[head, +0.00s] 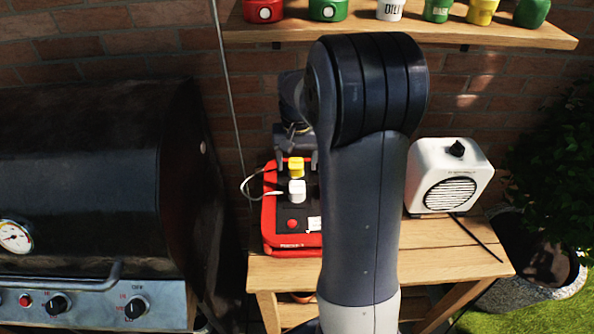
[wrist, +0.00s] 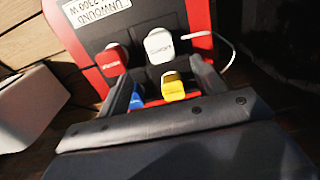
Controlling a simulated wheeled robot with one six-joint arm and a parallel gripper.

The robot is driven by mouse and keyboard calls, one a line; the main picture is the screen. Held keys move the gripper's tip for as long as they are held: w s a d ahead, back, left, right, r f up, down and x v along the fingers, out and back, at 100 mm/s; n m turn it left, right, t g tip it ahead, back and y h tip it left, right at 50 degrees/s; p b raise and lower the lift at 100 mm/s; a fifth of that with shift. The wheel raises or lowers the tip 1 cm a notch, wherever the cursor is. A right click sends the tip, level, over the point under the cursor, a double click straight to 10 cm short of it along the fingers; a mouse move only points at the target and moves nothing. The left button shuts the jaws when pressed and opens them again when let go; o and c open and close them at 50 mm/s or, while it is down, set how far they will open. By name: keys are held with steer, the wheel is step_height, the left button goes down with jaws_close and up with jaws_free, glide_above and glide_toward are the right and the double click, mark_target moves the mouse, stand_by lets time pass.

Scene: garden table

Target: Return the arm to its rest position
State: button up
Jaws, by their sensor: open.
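My arm stands in the middle of the head view. My gripper (head: 298,158) is open over the far end of a red and black power box (head: 270,228) on the wooden table. In the wrist view its open fingers (wrist: 164,88) point at the box. A yellow plug (wrist: 174,88) and part of a blue plug (wrist: 124,98) show between or beside the fingers. A white plug (wrist: 158,46) and a red plug (wrist: 113,59) sit beyond the fingertips. Nothing is visibly gripped. The arm hides part of the box and table in the head view.
A black grill (head: 80,180) stands close on the left. A white speaker-like box (head: 448,178) is on the table (head: 440,255) at right. A shelf (head: 480,32) with several coloured containers hangs above. A white cable (head: 252,184) loops left of the power box.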

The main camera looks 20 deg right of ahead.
mark_target(297, 187)
steer(key=shift+r, duration=0.2)
step_height(297, 187, down, 11)
steer(key=shift+r, duration=0.1)
stand_by(0.6)
